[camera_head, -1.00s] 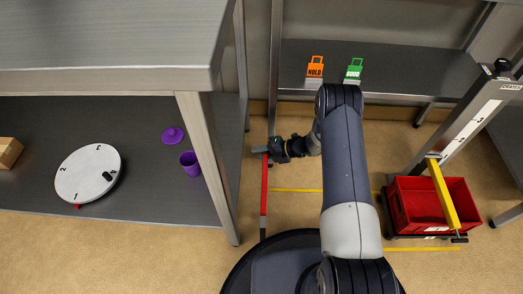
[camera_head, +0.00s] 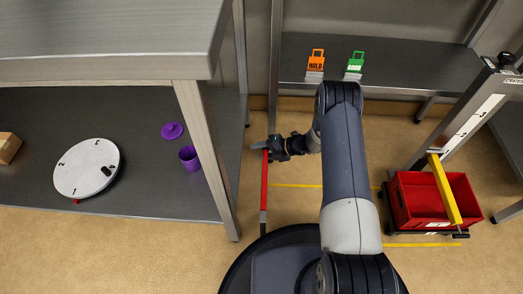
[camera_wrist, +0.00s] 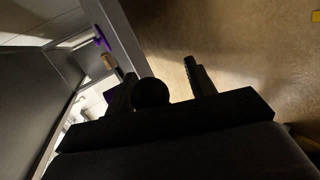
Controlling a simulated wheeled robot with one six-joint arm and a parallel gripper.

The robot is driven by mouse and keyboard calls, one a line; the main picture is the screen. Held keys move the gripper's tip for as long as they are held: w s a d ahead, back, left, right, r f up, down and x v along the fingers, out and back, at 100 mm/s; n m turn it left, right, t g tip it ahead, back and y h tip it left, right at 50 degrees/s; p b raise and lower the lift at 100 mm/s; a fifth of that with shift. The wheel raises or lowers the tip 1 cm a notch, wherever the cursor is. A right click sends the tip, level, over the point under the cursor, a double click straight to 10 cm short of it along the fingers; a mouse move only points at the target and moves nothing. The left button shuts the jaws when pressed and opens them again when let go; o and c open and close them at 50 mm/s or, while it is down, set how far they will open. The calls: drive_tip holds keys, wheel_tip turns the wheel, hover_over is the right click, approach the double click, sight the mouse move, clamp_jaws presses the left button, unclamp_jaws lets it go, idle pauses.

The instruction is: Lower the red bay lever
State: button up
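A narrow red bar (camera_head: 264,180), which looks like the red bay lever, stands beside the left bench's front leg in the head view. My gripper (camera_head: 262,147) reaches it from the right, at its upper end. In the wrist view my gripper (camera_wrist: 163,85) has its two dark fingers apart. A dark round knob (camera_wrist: 150,93) shows between them, close to the left finger, with a clear gap to the right finger. I cannot tell whether the knob belongs to the red bar. The contact at the bar's end is too small to judge.
A white numbered disc (camera_head: 87,168), purple cup (camera_head: 189,158) and purple lid (camera_head: 172,131) are on the left lower shelf (camera_head: 150,195). Orange HOLD (camera_head: 316,62) and green GOOD (camera_head: 355,64) tags stand at the back. A red crate (camera_head: 410,205) sits under a yellow bar (camera_head: 444,190) at right.

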drive_tip(key=shift+d+r, duration=0.1)
drive_tip(key=shift+r, duration=0.05)
drive_tip(key=shift+d+r, duration=0.2)
drive_tip(key=shift+d, duration=0.05)
drive_tip(key=p+v, duration=0.3)
drive_tip(key=v, duration=0.7)
drive_tip(key=shift+p, duration=0.3)
drive_tip(key=shift+f, duration=0.15)
drive_tip(key=b+x, duration=0.3)
drive_tip(key=x, duration=0.7)
drive_tip(key=shift+w+a, duration=0.15)
drive_tip(key=shift+a, duration=0.15)
drive_tip(key=shift+r, duration=0.2)
